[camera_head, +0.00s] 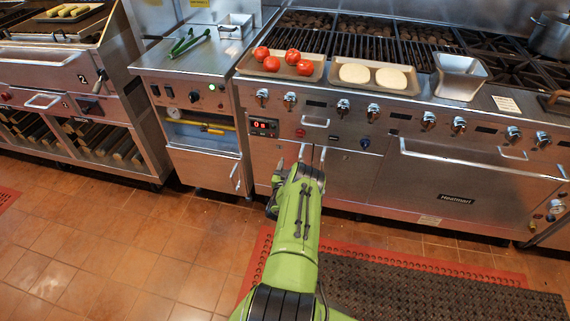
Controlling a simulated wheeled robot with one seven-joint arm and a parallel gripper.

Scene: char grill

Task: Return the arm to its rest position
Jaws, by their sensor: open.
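My green arm (293,230) reaches from the bottom of the picture up toward the front of the grill range (420,185). My gripper (311,156) is at the far end of the arm, in front of the range's lower panel. Its fingers are small in the picture and look apart, with nothing between them. I cannot tell the exact distance to the panel. The underside of the arm is hidden.
A tray of red tomatoes (314,74) and a tray with two pale round pieces (390,89) stand on the range's front ledge, beside a metal pan (460,78). The tiled floor (130,240) is clear; a dark mat (430,295) lies right.

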